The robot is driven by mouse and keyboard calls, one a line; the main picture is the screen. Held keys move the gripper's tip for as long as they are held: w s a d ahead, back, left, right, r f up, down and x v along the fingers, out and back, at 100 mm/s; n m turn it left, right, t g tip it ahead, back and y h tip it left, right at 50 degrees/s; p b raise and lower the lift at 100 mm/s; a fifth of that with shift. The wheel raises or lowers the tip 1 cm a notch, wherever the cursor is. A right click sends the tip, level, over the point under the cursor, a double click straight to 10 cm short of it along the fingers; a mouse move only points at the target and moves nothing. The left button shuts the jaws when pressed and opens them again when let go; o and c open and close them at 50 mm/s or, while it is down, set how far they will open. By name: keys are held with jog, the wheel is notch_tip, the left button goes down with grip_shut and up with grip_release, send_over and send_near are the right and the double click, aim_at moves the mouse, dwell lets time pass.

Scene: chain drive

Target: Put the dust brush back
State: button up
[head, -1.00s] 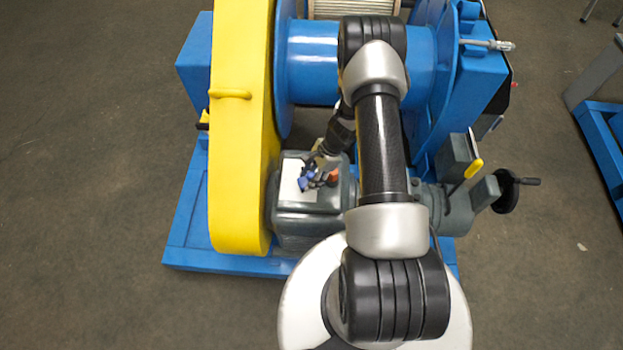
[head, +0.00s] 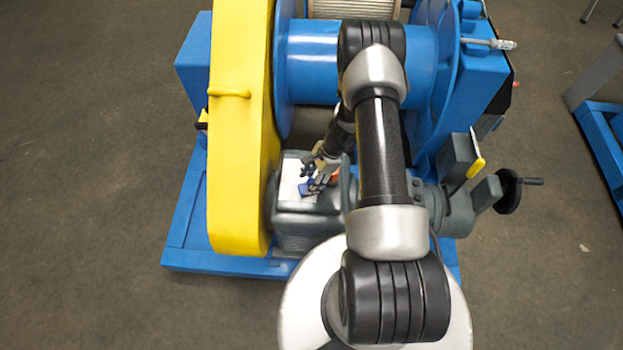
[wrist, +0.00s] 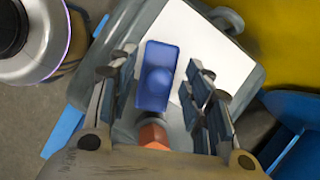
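A blue block-like piece with a rounded bump, which looks like the dust brush (wrist: 158,72), shows in the wrist view over a white sheet (wrist: 205,45) on the grey machine housing. An orange-red part (wrist: 153,136) is just below it in that view; I cannot tell whether the two are joined. My gripper (wrist: 163,88) is open, with one finger on each side of the blue piece and small gaps visible. In the head view my gripper (head: 314,178) is low over the sheet, and the blue piece (head: 306,189) shows partly beside its fingers.
The yellow chain guard (head: 240,150) stands close on the left. A blue drum (head: 310,62) is behind, and a black hand crank (head: 507,190) is at the right. The blue base frame (head: 185,215) runs around the machine. The floor at the left is clear.

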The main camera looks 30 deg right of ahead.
jog(key=shift+o, duration=0.7)
